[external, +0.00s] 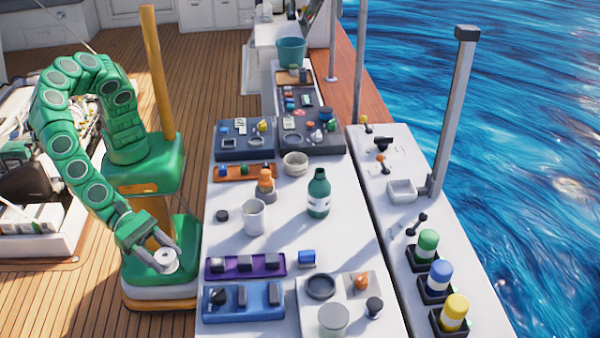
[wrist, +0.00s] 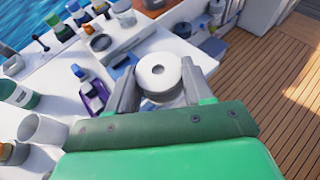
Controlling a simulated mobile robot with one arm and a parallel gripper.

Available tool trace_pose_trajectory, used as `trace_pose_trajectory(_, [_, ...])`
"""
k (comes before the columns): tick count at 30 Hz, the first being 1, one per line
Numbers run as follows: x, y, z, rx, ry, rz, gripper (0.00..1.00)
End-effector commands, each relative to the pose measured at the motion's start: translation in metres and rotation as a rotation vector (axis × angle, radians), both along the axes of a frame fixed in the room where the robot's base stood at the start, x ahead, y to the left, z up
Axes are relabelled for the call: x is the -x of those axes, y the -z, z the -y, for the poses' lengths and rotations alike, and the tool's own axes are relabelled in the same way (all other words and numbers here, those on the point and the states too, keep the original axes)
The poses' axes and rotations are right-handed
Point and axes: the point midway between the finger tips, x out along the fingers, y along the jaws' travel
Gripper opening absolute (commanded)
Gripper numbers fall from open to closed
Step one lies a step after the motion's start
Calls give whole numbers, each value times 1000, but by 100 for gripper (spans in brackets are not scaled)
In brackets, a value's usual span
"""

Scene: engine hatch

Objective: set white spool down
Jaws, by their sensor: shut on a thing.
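The white spool (external: 165,260) is a short white cylinder with a hole in its middle. My gripper (external: 164,254) is shut on it, one finger on each side, and holds it over my green base, left of the white table's (external: 285,222) left edge. In the wrist view the spool (wrist: 160,72) sits between the two grey fingers of my gripper (wrist: 158,84), its round top and hole facing the camera. Part of its lower side is hidden by the gripper body.
A purple tray (external: 245,266) and a blue tray (external: 243,301) with dark blocks lie near the table's left edge. A white mug (external: 255,217), a green bottle (external: 318,195) and an orange-topped item (external: 266,181) stand farther back. Table room is clear between mug and purple tray.

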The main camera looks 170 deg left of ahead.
Motion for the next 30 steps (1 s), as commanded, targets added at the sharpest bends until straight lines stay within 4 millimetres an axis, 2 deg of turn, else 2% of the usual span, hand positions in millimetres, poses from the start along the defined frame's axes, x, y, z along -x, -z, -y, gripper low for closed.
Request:
trace_pose_trajectory(8, [22,-7,-84,6,-254,0,21])
trace_pose_trajectory(14, [51,-16,-145,6,-455,1,21])
trace_pose_trajectory(24, [126,-30,-243,4,-828,0,21])
trace_pose_trajectory(30, [163,-36,-275,2,-981,-2,21])
